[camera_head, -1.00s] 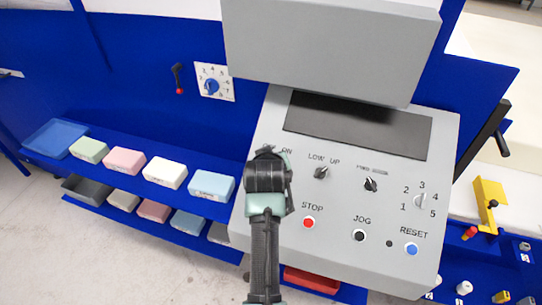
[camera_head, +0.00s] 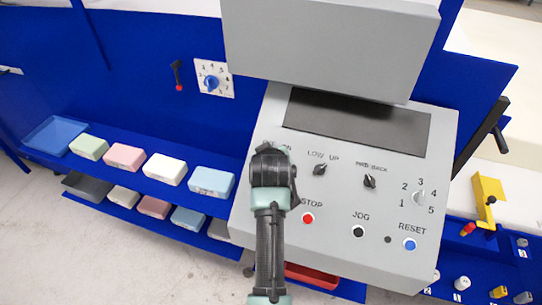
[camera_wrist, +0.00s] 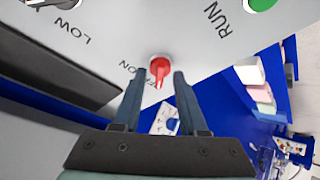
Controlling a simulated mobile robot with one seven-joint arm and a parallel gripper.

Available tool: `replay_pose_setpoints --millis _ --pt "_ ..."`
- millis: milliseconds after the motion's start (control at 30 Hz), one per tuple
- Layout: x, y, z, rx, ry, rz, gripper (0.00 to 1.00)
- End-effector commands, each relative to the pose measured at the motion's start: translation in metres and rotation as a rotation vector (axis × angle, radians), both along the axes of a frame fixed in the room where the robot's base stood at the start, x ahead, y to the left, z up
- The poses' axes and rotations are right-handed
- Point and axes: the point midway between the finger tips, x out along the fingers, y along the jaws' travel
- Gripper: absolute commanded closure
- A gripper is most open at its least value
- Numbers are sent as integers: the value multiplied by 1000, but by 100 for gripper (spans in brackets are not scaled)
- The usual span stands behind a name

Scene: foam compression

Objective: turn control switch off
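The control switch is a red knob (camera_wrist: 159,66) on the grey panel. In the wrist view it sits at upper centre, its handle pointing down the picture, with an "ON" label to its left and another, partly hidden label below. My gripper (camera_wrist: 158,73) is open, with one finger on each side of the red knob. Gaps show between the knob and both fingers, and nothing is held. In the head view my wrist and gripper (camera_head: 270,160) cover the panel's upper left part and hide the red switch; the fingertips do not show clearly there.
The grey control panel (camera_head: 335,225) carries a LOW/UP knob (camera_head: 320,169), a FWD/BACK knob (camera_head: 369,181), a red STOP button (camera_head: 308,218) and a blue RESET button (camera_head: 410,244). A green button (camera_wrist: 262,4) is near RUN. A grey box (camera_head: 330,45) overhangs the screen.

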Motion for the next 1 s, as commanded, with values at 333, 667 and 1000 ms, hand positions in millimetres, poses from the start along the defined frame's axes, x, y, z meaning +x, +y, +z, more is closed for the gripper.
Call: replay_pose_setpoints --millis 333,667,1000 --pt "-10 0 8 0 -3 -1 58" --pt "-47 1 42 1 -4 -1 58" --pt "-86 1 77 0 -3 0 58"
